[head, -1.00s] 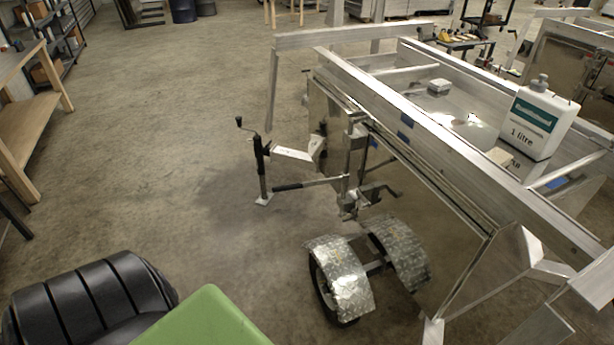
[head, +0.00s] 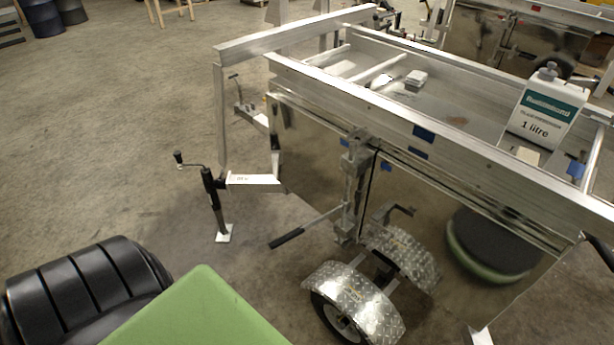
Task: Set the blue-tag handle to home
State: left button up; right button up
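An aluminium trailer (head: 480,156) with a shiny side panel fills the middle and right. Small blue tags (head: 424,133) are on its top rail, with another blue tag (head: 386,167) just below the rail. A metal latch assembly (head: 355,175) stands on the panel, near these tags. A lever handle with a black grip (head: 287,238) sticks out low to the left of it. A second small handle (head: 398,212) is bent and bare metal, right of the latch. I cannot tell which handle the blue tag marks. Neither of my grippers is in view.
A jack stand with a crank (head: 212,195) stands left of the trailer. Wheels under chequered fenders (head: 355,298) stand in front of the panel. A white 1 litre bottle (head: 546,108) is on the trailer top.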

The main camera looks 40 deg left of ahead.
aim_at(344, 209)
jog(key=j+z, duration=0.15)
jog(key=j, duration=0.4)
jog(key=j+z, duration=0.15)
jog(key=j, duration=0.45)
jog(key=j+z, duration=0.15)
jog(key=j, duration=0.4)
jog(key=k+j+z, duration=0.15)
jog(key=j, duration=0.45)
jog(key=k+j+z, duration=0.15)
jog(key=j, duration=0.4)
jog(key=i, duration=0.1)
